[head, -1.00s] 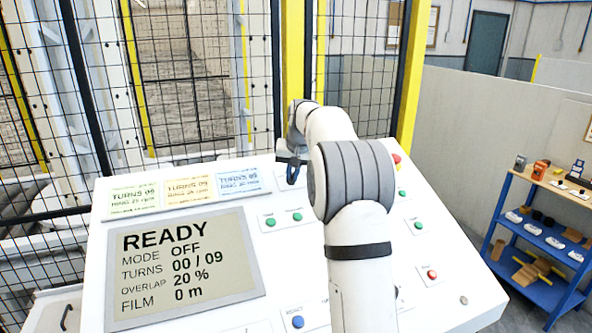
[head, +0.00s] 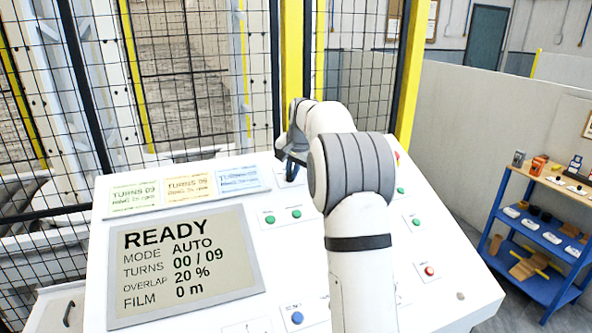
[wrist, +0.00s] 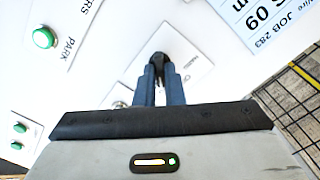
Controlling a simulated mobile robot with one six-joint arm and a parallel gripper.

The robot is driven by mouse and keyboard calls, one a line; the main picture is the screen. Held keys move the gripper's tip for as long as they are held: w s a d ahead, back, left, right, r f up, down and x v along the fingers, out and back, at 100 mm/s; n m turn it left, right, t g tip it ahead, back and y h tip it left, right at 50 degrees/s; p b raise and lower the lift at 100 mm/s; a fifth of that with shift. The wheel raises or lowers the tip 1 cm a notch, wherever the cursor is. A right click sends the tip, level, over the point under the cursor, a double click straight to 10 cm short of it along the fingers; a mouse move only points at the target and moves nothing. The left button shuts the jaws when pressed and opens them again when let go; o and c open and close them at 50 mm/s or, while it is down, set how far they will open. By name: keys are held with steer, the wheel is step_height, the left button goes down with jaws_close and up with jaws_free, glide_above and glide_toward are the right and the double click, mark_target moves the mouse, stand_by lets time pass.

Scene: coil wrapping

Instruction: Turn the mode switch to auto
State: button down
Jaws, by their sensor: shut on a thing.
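My gripper (wrist: 159,75) is shut on the black knob of the mode switch (wrist: 159,58) in the wrist view, with a blue-grey finger on each side of it. In the head view my gripper (head: 290,167) is at the upper part of the white control panel (head: 300,235), and my arm hides much of the panel around it. The mode switch itself is hard to make out in the head view. The display (head: 184,265) reads READY, MODE AUTO, TURNS 00 / 09, OVERLAP 20 % and FILM 0 m.
Three job cards, one a blue card (head: 243,180), lie left of my gripper. Green buttons (head: 297,214), a red button (head: 429,270) and a blue button (head: 297,318) sit on the panel. A mesh fence (head: 200,90) stands behind, and a blue shelf (head: 540,240) at right.

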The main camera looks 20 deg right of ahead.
steer(key=c, duration=1.5)
jaws_free()
steer(key=shift+r, duration=0.1)
steer(key=b+v, duration=0.1)
steer(key=v, duration=0.6)
steer(key=shift+s+r, duration=0.15)
steer(key=shift+r, duration=0.2)
